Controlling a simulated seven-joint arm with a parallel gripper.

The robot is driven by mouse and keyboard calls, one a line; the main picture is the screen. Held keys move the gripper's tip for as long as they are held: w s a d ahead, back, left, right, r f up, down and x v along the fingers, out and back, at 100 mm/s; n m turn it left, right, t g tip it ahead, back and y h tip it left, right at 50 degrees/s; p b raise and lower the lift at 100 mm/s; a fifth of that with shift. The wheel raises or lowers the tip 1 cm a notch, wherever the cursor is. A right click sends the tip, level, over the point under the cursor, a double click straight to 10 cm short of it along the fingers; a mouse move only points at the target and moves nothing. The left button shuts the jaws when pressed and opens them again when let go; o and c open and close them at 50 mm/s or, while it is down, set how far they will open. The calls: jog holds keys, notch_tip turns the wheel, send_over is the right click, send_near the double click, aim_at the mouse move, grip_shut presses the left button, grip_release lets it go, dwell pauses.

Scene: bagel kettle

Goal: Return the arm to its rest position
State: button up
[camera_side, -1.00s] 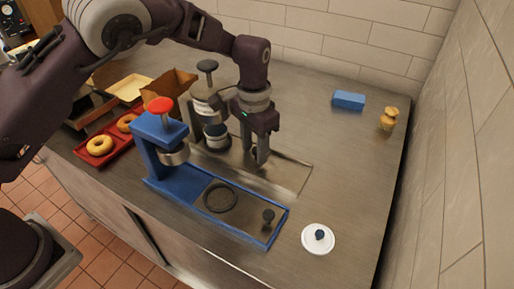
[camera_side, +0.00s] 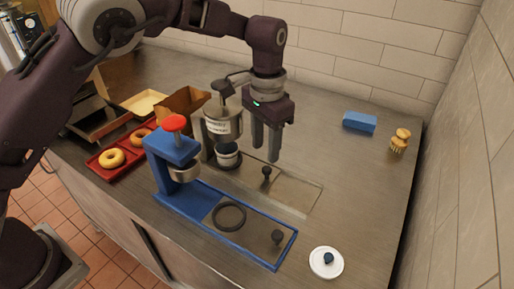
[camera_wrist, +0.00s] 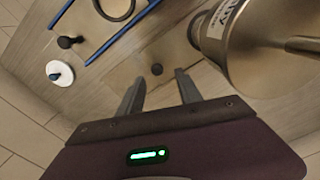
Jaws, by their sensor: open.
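My gripper (camera_side: 267,150) is open and empty, held above the counter behind the blue press stand (camera_side: 170,165) in the side view. Its two fingers (camera_wrist: 158,92) point down at the counter in the wrist view, with nothing between them. A small dark knob (camera_side: 266,171) stands on the tan plate below and near the fingers; it also shows in the wrist view (camera_wrist: 157,69). A metal canister (camera_side: 222,122) with a label stands just left of the gripper, and its large metal body (camera_wrist: 265,50) fills the right of the wrist view.
A white lid (camera_side: 326,263) with a dark knob lies at the front right. A red tray (camera_side: 100,170) holds bagels at left, near an open brown box (camera_side: 183,102). The right counter is mostly clear.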

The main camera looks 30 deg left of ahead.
jog(key=s+a+r+n+t+h, duration=0.1)
jog(key=s+a+r+n, duration=0.1)
jog(key=s+r, duration=0.5)
jog(key=s+a+r+n+t+h, duration=0.2)
jog(key=s+a+r, duration=0.1)
jog(key=s+r, duration=0.45)
jog(key=s+a+t+y, duration=0.1)
jog(key=s+a, duration=0.4)
jog(key=s, duration=0.3)
jog(key=s+a+f+t+y, duration=0.1)
jog(key=s+a+y, duration=0.1)
jog(key=s+a, duration=0.3)
jog(key=s, duration=0.3)
jog(key=shift+s+a+t, duration=0.15)
jog(key=shift+s+t, duration=0.1)
jog(key=shift+t, duration=0.05)
